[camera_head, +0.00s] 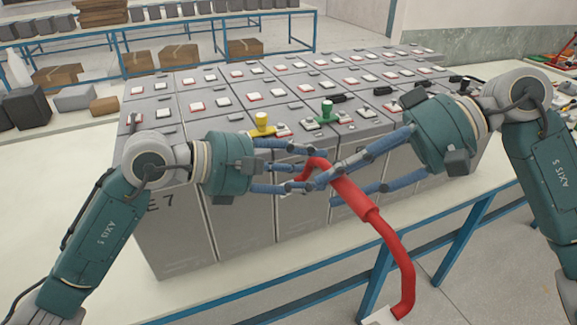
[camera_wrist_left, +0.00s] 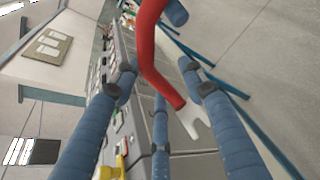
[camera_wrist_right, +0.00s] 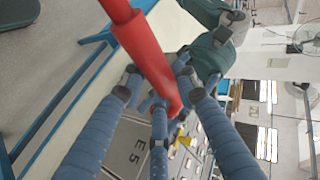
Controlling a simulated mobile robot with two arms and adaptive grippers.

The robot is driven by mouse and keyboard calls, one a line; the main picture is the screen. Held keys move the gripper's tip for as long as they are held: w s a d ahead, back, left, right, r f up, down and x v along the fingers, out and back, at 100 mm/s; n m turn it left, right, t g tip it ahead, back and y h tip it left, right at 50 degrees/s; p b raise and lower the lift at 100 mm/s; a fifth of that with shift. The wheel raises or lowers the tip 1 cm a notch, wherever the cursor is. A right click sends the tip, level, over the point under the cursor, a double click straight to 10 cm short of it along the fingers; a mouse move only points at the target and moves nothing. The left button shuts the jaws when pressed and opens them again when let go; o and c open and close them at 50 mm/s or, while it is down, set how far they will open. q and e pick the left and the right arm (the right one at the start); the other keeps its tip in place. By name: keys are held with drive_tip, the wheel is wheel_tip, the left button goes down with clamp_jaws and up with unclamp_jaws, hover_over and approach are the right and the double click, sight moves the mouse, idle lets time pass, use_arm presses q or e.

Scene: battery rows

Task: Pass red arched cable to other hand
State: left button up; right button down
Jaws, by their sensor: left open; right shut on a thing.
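The red arched cable (camera_head: 350,195) hangs in front of the battery block in the head view, its lower end curving down with a pale metal lug. My right gripper (camera_head: 325,180) is shut on the cable near its upper end. My left gripper (camera_head: 308,172) is open, its fingers beside the cable's upper end, overlapping the right fingers in the head view. In the left wrist view the cable (camera_wrist_left: 150,50) and its forked lug pass between or just beyond the open fingers; I cannot tell whether they touch. In the right wrist view the cable (camera_wrist_right: 145,55) runs into the fingers.
Rows of grey batteries (camera_head: 180,235) fill the table behind the grippers, with a yellow cap (camera_head: 262,122) and a green cap (camera_head: 326,111) on top. The blue table frame (camera_head: 465,240) runs below right. Clear floor lies at lower right.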

use_arm(q)
drive_tip(key=shift+w+d+f, duration=0.1)
drive_tip(key=shift+d, duration=0.2)
use_arm(e)
drive_tip(key=shift+r, duration=0.1)
use_arm(q)
clamp_jaws()
use_arm(e)
drive_tip(key=c, duration=1.2)
unclamp_jaws()
